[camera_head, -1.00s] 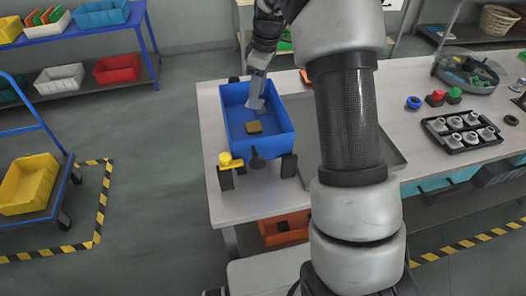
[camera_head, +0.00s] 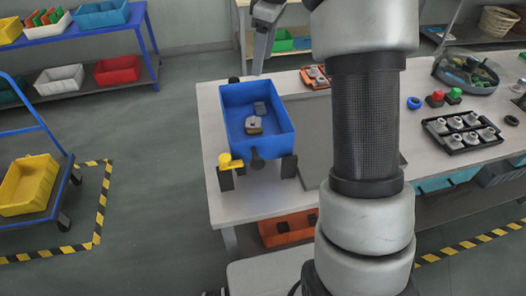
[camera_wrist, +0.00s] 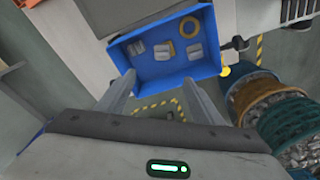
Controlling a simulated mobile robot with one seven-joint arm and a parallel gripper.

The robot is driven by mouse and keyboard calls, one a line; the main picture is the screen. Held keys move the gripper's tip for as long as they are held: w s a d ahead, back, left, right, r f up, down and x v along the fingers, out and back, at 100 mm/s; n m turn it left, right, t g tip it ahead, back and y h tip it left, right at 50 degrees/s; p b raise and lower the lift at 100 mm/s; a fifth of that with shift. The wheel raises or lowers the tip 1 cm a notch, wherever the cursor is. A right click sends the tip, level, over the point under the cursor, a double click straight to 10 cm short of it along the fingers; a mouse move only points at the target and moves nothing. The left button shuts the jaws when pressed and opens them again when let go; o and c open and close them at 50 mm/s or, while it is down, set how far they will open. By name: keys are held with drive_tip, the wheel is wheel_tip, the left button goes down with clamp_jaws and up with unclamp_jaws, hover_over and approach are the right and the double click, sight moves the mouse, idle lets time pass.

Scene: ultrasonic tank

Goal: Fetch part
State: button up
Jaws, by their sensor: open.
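The blue tank (camera_head: 284,145) stands on the left end of the table. In the head view a light grey and tan part (camera_head: 254,125) and a darker grey part (camera_head: 260,108) lie on its floor. In the wrist view the tank (camera_wrist: 160,72) holds two grey parts (camera_wrist: 137,48) (camera_wrist: 163,51), a pale part (camera_wrist: 195,50) and a tan ring (camera_wrist: 189,27). My gripper (camera_head: 258,68) is above and behind the tank's far rim. Its fingers (camera_wrist: 160,84) are spread apart with nothing between them.
A grey tray or plate lies right of the tank, partly behind my arm. A black rack of metal parts (camera_head: 463,132), a blue ring (camera_head: 414,103) and a round bin (camera_head: 468,72) are farther right.

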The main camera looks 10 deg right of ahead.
drive_tip(key=r, duration=0.5)
drive_tip(key=shift+s+d+r, duration=0.2)
drive_tip(key=shift+d, duration=0.15)
drive_tip(key=s+a+r+m+t+h, duration=0.1)
drive_tip(key=s+r+m, duration=0.2)
drive_tip(key=s, duration=0.5)
drive_tip(key=s+a+r+m+t, duration=0.1)
drive_tip(key=s+r+m, duration=0.15)
drive_tip(key=s, duration=0.45)
drive_tip(key=s+f+m+t, duration=0.1)
drive_tip(key=s+f+m, duration=0.2)
drive_tip(key=s, duration=0.5)
drive_tip(key=s+f+m+t, duration=0.1)
drive_tip(key=s+f+m, duration=0.2)
drive_tip(key=s, duration=0.5)
drive_tip(key=shift+s+a+f+t+h, duration=0.15)
drive_tip(key=shift+a+f+t+h, duration=0.25)
drive_tip(key=shift+f, duration=0.5)
drive_tip(key=shift+m, duration=0.25)
drive_tip(key=shift+c, duration=0.2)
